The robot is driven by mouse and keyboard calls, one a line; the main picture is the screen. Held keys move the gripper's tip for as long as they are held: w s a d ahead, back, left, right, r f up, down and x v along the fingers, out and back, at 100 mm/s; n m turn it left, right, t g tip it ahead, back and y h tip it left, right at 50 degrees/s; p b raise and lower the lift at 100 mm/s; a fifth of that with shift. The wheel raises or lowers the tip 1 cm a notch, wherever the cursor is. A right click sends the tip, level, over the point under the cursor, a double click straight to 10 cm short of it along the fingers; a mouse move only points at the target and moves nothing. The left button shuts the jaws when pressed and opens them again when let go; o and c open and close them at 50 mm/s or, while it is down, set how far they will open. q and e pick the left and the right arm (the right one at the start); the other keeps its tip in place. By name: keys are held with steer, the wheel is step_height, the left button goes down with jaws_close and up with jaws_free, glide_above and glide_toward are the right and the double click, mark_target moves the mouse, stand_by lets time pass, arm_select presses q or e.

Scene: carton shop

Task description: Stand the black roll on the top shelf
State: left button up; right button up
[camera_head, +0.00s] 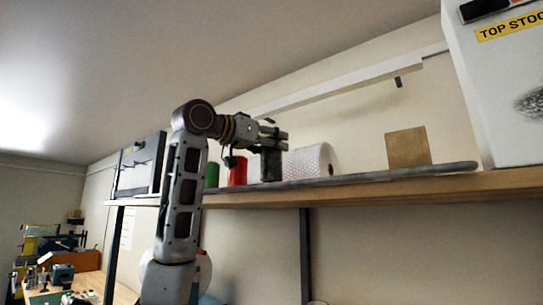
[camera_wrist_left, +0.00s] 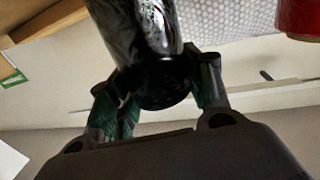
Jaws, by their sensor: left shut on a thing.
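My left gripper (camera_head: 270,145) is at the top shelf (camera_head: 380,192) and is shut on the black roll (camera_head: 271,167). The roll looks about upright, between a red roll (camera_head: 237,172) and a bubble-wrap roll (camera_head: 315,160). In the left wrist view the shiny black roll (camera_wrist_left: 140,25) lies between the two fingers of my gripper (camera_wrist_left: 160,90), which hold it near one end. I cannot tell whether its lower end touches the shelf. My right gripper is not in view.
A green roll (camera_head: 212,176) stands left of the red one. A brown cardboard piece (camera_head: 408,148) stands further right, and a white box (camera_head: 505,90) with a yellow top stock label is at the right end. A raised grey lip (camera_head: 440,171) runs along the shelf front.

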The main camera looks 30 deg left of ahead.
mark_target(263, 153)
arm_select(q)
steer(key=shift+f, duration=1.55)
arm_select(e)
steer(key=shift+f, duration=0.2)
arm_select(q)
steer(key=shift+f, duration=0.1)
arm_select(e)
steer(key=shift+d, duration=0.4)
arm_select(q)
steer(key=o, duration=1.2)
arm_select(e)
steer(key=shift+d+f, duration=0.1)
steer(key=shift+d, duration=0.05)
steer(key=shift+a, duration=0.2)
